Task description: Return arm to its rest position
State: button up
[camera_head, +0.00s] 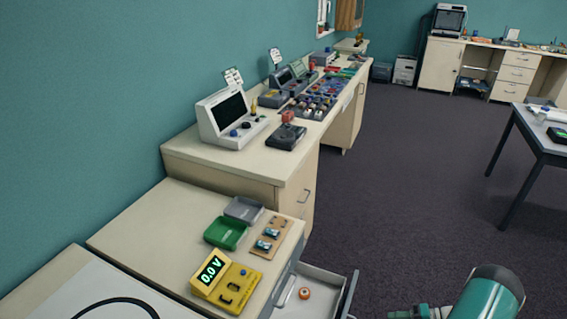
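Part of my arm (490,294) shows at the bottom right, a teal rounded link with a dark end cap. A smaller teal and grey part of it is cut off by the bottom edge. The fingers of my gripper cannot be made out. The arm part appears over the dark floor, to the right of an open drawer (348,296).
The open drawer holds a small orange round item (304,293). The near counter (150,230) bears a yellow meter reading 0.0 V (225,284), a green tray (226,233), a grey tray (243,209) and a board with small parts (270,238). A table (545,140) stands right; floor between is clear.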

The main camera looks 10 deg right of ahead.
jog(key=w+a+r+n+g+h, duration=0.1)
jog(key=w+a+r+g, duration=0.15)
jog(key=r, duration=0.55)
jog(key=w+a+r+n+g+h, duration=0.15)
jog(key=w+r, duration=0.25)
jog(key=r, duration=0.5)
jog(key=w+a+r+n+g+h, duration=0.1)
jog(key=a+r+h, duration=0.1)
jog(key=a+r, duration=0.45)
jog(key=w+a+r+g+h, duration=0.15)
jog(key=a+r, duration=0.25)
jog(key=r, duration=0.6)
jog(key=s+a+r+n+t+h, duration=0.1)
jog(key=s+a+r+h, duration=0.15)
jog(key=a+r, duration=0.3)
jog(key=s+a+r+t+h, duration=0.1)
jog(key=s+a+r, duration=0.3)
jog(key=a+r, duration=0.15)
jog(key=s+a+r+t+h, duration=0.1)
jog(key=s+a+r+t, duration=0.1)
jog(key=s, duration=0.4)
jog(key=s+a+r+n+t+h, duration=0.1)
jog(key=s+a+r+t+h, duration=0.1)
jog(key=s+a+r, duration=0.2)
jog(key=shift+s+a+r, duration=0.3)
jog(key=shift+s+a, duration=0.1)
jog(key=shift+s, duration=0.5)
